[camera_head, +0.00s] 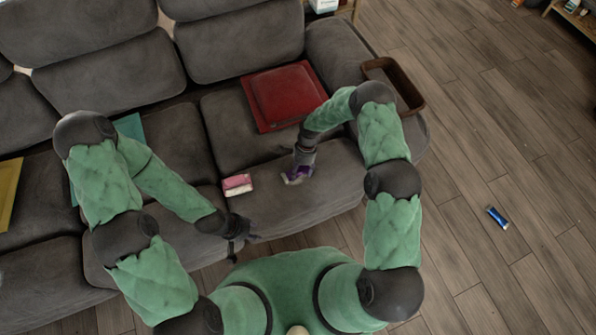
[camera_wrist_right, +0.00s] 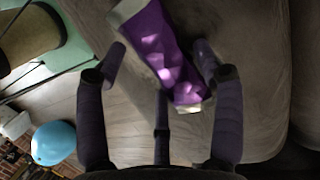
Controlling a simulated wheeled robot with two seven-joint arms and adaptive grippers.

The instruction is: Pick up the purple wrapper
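The purple wrapper (camera_head: 299,174) lies on the front part of the grey sofa seat in the head view, partly covered by my right gripper (camera_head: 296,173). In the right wrist view the wrapper (camera_wrist_right: 162,52) is purple with pale ends and lies slantwise between the spread fingers of my right gripper (camera_wrist_right: 160,75). The fingers are apart, with a gap on the wrapper's left; the right finger is close beside it, and I cannot tell if it touches. My left gripper (camera_head: 242,240) is low by the sofa's front edge, too small to tell its state.
A pink and white packet (camera_head: 237,184) lies on the seat left of the wrapper. A red cushion-like item (camera_head: 283,96) lies behind. A brown tray (camera_head: 405,87) sits on the sofa arm. A blue tube (camera_head: 497,217) lies on the open wooden floor at right.

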